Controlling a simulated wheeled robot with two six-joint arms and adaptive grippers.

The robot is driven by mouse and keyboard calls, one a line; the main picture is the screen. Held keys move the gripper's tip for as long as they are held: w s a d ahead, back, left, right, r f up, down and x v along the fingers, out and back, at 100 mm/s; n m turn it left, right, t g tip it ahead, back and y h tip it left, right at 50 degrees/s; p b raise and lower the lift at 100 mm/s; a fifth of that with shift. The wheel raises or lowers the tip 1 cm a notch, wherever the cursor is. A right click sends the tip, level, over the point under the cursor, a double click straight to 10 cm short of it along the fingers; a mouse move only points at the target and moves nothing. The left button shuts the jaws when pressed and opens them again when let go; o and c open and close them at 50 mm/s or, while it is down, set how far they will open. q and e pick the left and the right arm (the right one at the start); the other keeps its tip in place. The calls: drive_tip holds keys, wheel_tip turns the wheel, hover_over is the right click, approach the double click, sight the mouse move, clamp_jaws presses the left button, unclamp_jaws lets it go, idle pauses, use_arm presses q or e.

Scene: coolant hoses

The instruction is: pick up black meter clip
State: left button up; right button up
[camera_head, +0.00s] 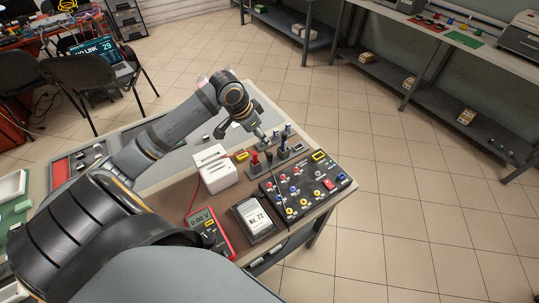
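A red multimeter (209,234) reading 0.00 V lies at the near edge of the workbench (172,197). A red lead runs from it past a white block (214,168) to the red clips (255,160) standing on a dark holder. Small dark upright pieces stand just right of the red clips, and a thin dark lead runs down from there. I cannot tell for certain which is the black meter clip. My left gripper (262,134) points down just above these pieces; its fingers are too small to read. My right gripper is out of view.
A black panel (308,186) with coloured knobs and a red switch sits at the bench's right end. Blue-topped pieces (284,138) stand close to the gripper. Open tiled floor lies right of the bench.

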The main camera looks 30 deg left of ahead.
sight(268, 154)
use_arm(q)
wheel_tip(268, 154, down, 4)
drive_tip(key=shift+d+r+b, duration=0.1)
drive_tip(key=shift+r+b, duration=0.1)
drive_tip(key=shift+b, duration=0.6)
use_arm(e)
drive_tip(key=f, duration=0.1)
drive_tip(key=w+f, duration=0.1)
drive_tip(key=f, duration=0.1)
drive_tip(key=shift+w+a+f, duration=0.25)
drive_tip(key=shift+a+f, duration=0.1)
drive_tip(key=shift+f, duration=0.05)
use_arm(q)
drive_tip(key=x, duration=0.5)
drive_tip(key=shift+f, duration=0.1)
drive_tip(key=shift+a+x, duration=0.15)
drive_tip(key=shift+x, duration=1.15)
drive_tip(key=shift+a+x, duration=0.15)
drive_tip(key=shift+x, duration=1.2)
clamp_jaws()
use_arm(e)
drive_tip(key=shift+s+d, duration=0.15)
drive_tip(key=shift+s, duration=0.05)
